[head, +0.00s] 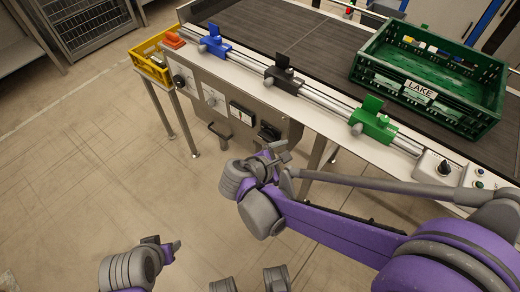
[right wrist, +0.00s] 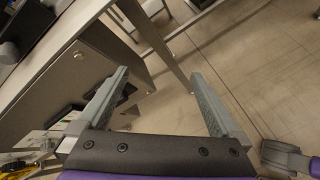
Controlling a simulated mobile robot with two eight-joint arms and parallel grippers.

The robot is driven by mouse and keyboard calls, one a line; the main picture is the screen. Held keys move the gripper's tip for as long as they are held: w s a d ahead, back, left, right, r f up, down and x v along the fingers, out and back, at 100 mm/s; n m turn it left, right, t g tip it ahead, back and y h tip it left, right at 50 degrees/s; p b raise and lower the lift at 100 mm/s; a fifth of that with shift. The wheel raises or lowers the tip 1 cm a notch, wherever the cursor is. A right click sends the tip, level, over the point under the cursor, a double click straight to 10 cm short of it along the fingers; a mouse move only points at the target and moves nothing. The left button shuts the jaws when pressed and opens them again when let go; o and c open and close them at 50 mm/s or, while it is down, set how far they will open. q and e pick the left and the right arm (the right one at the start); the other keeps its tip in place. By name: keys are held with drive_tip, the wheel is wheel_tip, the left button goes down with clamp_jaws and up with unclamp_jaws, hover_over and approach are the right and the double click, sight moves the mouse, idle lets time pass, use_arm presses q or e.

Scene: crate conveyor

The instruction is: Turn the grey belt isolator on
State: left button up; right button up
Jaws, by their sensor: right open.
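The conveyor's front panel carries a pale grey square switch plate with a small knob (head: 212,99), which looks like the isolator; its setting is too small to read. A dark round knob (head: 180,80) sits left of it, and a framed unit with a red mark (head: 242,114) sits right of it. My right gripper (head: 278,156) is in front of the panel's right end, low and apart from the switches. In the right wrist view its fingers (right wrist: 160,80) are spread with nothing held between them. My left gripper (head: 163,247) is low at the bottom left, over the floor, touching nothing.
Blue (head: 214,42), black (head: 284,74) and green (head: 373,119) clamps sit on the rail along the conveyor edge. A green LAKE crate (head: 408,91) stands on the belt. A yellow bin (head: 152,64) is at the left end. Another control box (head: 437,167) is at right. Floor in front is clear.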

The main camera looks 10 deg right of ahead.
drive_tip(key=w+a+f+n+t+h+b, duration=0.2)
drive_tip(key=w+a+f+n+h+b, duration=0.15)
drive_tip(key=w+a+f, duration=0.2)
drive_tip(key=n+t+h+b, duration=0.2)
drive_tip(key=n+t+b, duration=0.1)
drive_tip(key=n, duration=0.2)
approach(264, 139)
drive_tip(key=shift+y, duration=0.25)
drive_tip(key=b+x, duration=0.1)
drive_tip(key=x, duration=0.8)
drive_tip(key=shift+d+r, duration=0.15)
drive_tip(key=shift+d, duration=0.15)
use_arm(q)
wheel_tip(264, 139, down, 11)
drive_tip(key=shift+w, duration=0.4)
drive_tip(key=shift+a, duration=0.1)
use_arm(e)
drive_tip(key=c, duration=1.2)
drive_tip(key=shift+o, duration=0.2)
drive_tip(key=shift+m, duration=0.25)
